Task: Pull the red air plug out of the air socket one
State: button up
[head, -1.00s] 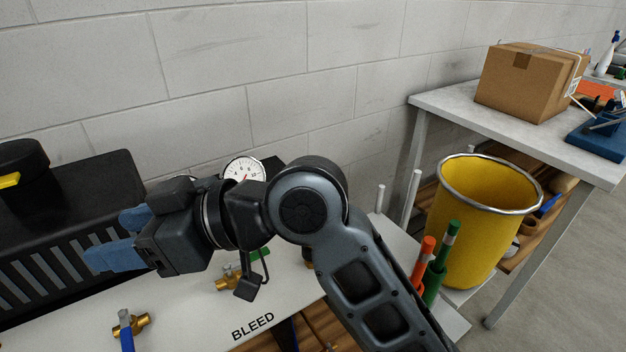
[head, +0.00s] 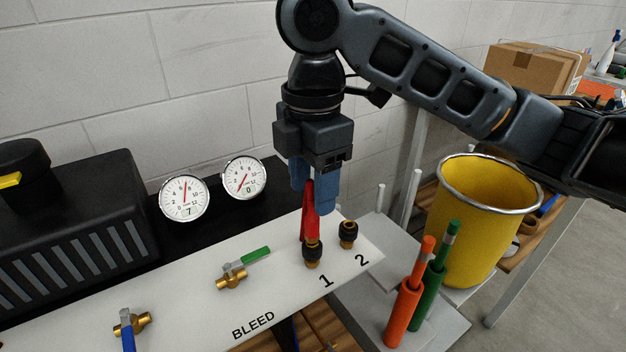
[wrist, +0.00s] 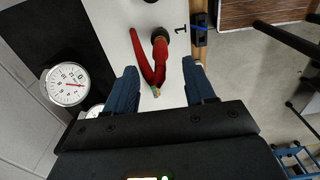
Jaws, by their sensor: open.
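The red air plug (head: 311,218) stands in air socket one (head: 312,254), the dark-collared brass socket by the printed "1". My gripper (head: 313,200) points down above the plug, its blue fingers open. In the wrist view the red plug (wrist: 159,54) shows between and beyond the two fingers of my gripper (wrist: 160,68), with a second red length joining it in a V. I see no clear contact between fingers and plug. The wrist view partly hides socket one behind the plug.
Socket two (head: 347,235) is empty just right of socket one. A green-handled valve (head: 232,278) and a blue-handled valve (head: 128,326) sit on the white panel (head: 190,308). Two gauges stand behind. Orange (head: 403,310) and green holders and a yellow bin (head: 470,235) are to the right.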

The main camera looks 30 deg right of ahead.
aim_at(314, 218)
jog(key=shift+d+f, duration=0.1)
jog(key=shift+f, duration=3.75)
grip_shut()
jog(key=shift+r, duration=0.25)
jog(key=shift+r+p, duration=0.3)
jog(key=shift+r, duration=0.05)
jog(key=shift+r+p, duration=1.85)
jog(key=shift+r, duration=0.25)
